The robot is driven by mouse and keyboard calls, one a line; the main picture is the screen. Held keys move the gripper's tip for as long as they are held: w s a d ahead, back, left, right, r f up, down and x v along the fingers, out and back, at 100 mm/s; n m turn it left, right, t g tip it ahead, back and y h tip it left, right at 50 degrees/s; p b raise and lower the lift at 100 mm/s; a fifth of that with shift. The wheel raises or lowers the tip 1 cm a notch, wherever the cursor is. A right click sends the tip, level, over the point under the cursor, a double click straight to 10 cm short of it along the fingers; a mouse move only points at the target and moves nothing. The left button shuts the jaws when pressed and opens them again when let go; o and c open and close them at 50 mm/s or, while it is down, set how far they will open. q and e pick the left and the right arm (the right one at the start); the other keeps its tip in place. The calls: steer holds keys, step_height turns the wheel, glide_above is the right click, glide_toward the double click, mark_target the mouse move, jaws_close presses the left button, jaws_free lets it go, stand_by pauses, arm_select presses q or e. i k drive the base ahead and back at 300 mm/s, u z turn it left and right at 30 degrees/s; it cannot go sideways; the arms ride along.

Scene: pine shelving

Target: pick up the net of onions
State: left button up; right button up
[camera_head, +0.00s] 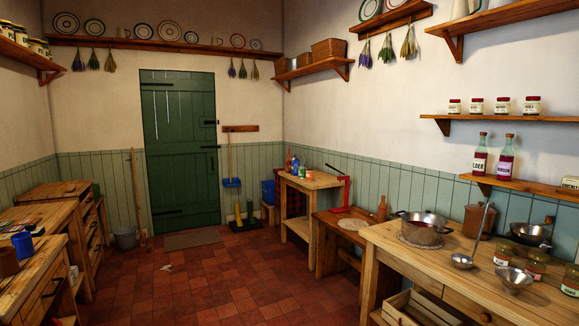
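I cannot make out a net of onions anywhere in the head view. A wooden slatted crate (414,309) stands low under the right-hand table, cut off by the bottom edge of the view, and I cannot tell what lies in it. Neither of my grippers is in view.
The right table (452,278) holds a steel pot (422,236), a ladle, bowls and jars.

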mark_target(288, 164)
steer(key=u, duration=0.45)
steer(key=i, duration=2.2)
steer(key=u, duration=0.4)
steer(key=i, duration=2.3)
steer(key=z, duration=0.75)
steer(key=i, duration=2.25)
steer(key=z, duration=0.95)
